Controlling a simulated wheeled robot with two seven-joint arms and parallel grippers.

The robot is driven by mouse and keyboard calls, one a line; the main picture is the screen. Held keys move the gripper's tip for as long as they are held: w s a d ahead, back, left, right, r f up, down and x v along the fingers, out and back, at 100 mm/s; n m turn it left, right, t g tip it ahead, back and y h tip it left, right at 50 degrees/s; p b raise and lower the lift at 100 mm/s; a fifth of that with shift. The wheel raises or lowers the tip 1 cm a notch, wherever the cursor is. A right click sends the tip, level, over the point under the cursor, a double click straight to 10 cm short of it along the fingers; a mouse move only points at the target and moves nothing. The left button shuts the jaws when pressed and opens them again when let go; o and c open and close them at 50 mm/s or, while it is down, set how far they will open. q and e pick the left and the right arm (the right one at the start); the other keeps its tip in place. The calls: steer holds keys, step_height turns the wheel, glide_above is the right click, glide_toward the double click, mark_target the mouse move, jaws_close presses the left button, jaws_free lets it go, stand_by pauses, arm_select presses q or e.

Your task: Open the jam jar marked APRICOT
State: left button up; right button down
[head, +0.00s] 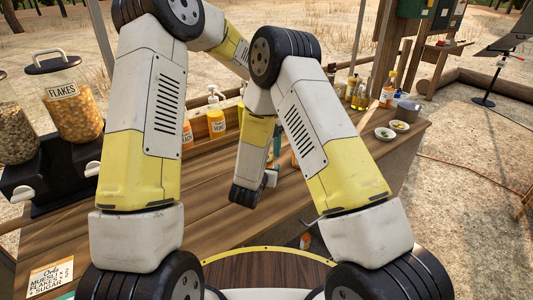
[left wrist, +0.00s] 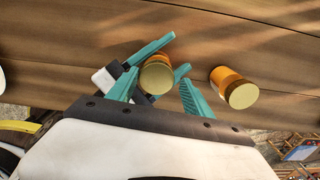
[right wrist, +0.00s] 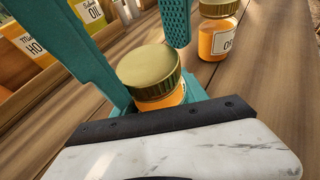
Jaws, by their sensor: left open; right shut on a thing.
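A jar with a gold lid and orange contents (right wrist: 150,78) stands between the teal fingers of my right gripper (right wrist: 150,95) in the right wrist view. The right gripper is shut on it. The same jar (left wrist: 156,78) shows lid-up in the left wrist view, between the spread fingers of my open left gripper (left wrist: 157,92). I cannot tell whether the left fingers touch the lid. A second gold-lidded orange jar (left wrist: 236,90) stands apart, to the right; in the right wrist view its white label (right wrist: 228,46) is only partly in view. No APRICOT marking is readable on either jar.
The wooden counter (head: 200,230) carries a FLAKES dispenser (head: 75,105) at left, yellow-labelled bottles (head: 216,122) at the back, and oil bottles (head: 360,96) and small bowls (head: 385,133) at right. My arms hide much of the counter's middle in the head view.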

arm_select(q)
steer(key=shift+s+a, duration=0.1)
steer(key=shift+a, duration=0.1)
step_height(320, 180, up, 4)
steer(key=shift+d+r, duration=0.1)
steer(key=shift+r, duration=0.05)
step_height(320, 180, up, 3)
steer(key=m, duration=0.3)
steer(key=shift+c, duration=0.4)
step_height(320, 180, down, 7)
steer(key=shift+f, duration=0.2)
steer(key=shift+c, duration=0.4)
jaws_close()
steer(key=n, duration=0.3)
